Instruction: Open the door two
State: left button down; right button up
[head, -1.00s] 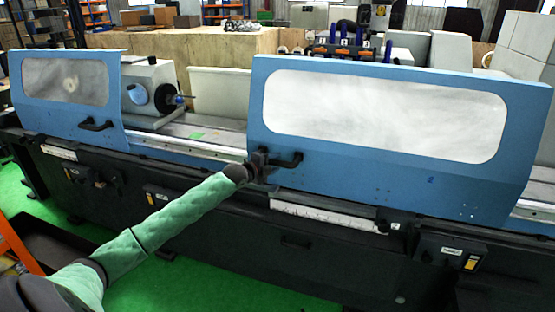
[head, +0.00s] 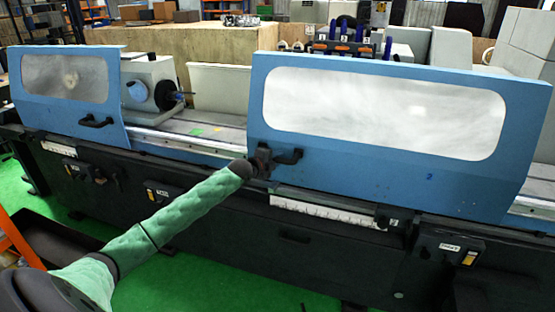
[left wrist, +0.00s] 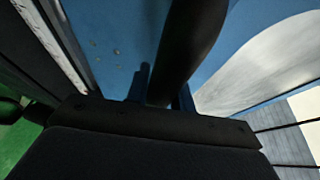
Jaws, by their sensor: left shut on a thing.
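The blue sliding door on the right (head: 385,180) has a wide pale window and a small dark mark like a 2 low on its face. Its black handle (head: 291,157) is near the door's lower left corner. My left gripper (head: 266,160) is shut on the left part of this handle. In the left wrist view the dark handle (left wrist: 192,40) runs up from between the fingers (left wrist: 163,98), in front of the blue door (left wrist: 120,35). The fingertips are mostly hidden by the handle and shadow. My right gripper is not in view.
A second blue door (head: 68,92) with its own black handle (head: 96,122) stands at the left. Between the doors is an open gap showing the machine bed (head: 210,128) and a grey headstock (head: 150,85). A dark control box (head: 450,247) sits below the right door.

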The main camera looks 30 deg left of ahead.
pick_arm(q)
jog(key=w+d+b, duration=0.1)
jog(key=w+d, duration=0.3)
jog(key=d, duration=1.1)
jog(key=w+d+b, duration=0.1)
jog(key=w+d, duration=0.2)
jog(key=d, duration=1.2)
jog(key=b, duration=0.7)
send_near(469, 194)
notch_tip(469, 194, up, 2)
jog(key=w+a, duration=0.1)
jog(key=w, duration=0.2)
jog(key=shift+d+r, duration=0.3)
jog(key=shift+d, duration=0.4)
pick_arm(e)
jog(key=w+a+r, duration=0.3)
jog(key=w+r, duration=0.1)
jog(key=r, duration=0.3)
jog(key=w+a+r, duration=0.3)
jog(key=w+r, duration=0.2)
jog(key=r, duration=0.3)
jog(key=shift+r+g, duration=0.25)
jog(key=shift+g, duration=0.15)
pick_arm(q)
jog(key=c, duration=1.2)
grip_release()
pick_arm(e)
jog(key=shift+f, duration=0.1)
pick_arm(q)
jog(key=shift+s, duration=0.15)
